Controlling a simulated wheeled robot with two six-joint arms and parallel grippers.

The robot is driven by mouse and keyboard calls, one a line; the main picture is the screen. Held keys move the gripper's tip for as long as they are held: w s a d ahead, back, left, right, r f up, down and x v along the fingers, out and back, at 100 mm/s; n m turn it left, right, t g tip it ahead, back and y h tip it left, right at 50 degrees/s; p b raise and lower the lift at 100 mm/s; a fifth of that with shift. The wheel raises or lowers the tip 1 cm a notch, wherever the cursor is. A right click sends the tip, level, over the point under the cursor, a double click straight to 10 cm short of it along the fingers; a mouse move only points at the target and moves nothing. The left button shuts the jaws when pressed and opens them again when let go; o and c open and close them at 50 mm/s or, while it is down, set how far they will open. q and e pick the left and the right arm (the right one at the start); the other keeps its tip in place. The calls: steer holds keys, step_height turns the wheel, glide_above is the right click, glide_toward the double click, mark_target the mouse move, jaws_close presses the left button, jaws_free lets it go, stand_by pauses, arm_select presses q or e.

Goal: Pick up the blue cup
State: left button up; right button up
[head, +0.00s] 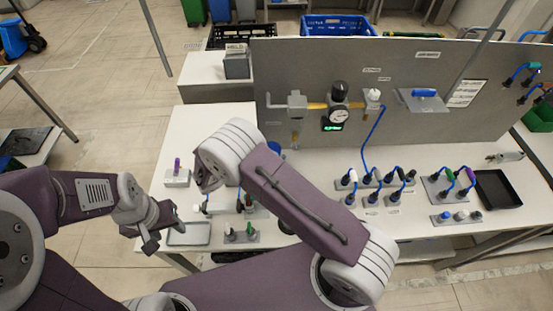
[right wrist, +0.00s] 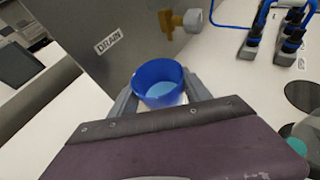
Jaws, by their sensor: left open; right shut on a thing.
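The blue cup (right wrist: 159,76) is upright between the two fingers of my right gripper (right wrist: 161,88) in the right wrist view. The fingers press on its sides; the right gripper is shut on it. Its inside shows a lighter blue; I cannot tell whether that is liquid or the bottom. In the head view only a bit of the cup (head: 274,147) shows behind my right arm, which hides the right gripper. I cannot tell whether the cup touches the table. My left gripper (head: 164,229) is open and empty at the table's front left edge.
A grey upright panel (head: 420,75) stands behind the cup, with a DRAIN label (right wrist: 108,42) and a brass valve (right wrist: 180,22) close by. A grey tray (head: 189,234) lies near the left gripper. Blue-cabled plugs (head: 370,178) stand to the right.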

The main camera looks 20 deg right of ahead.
step_height(320, 180, up, 10)
steer(key=shift+f, duration=0.25)
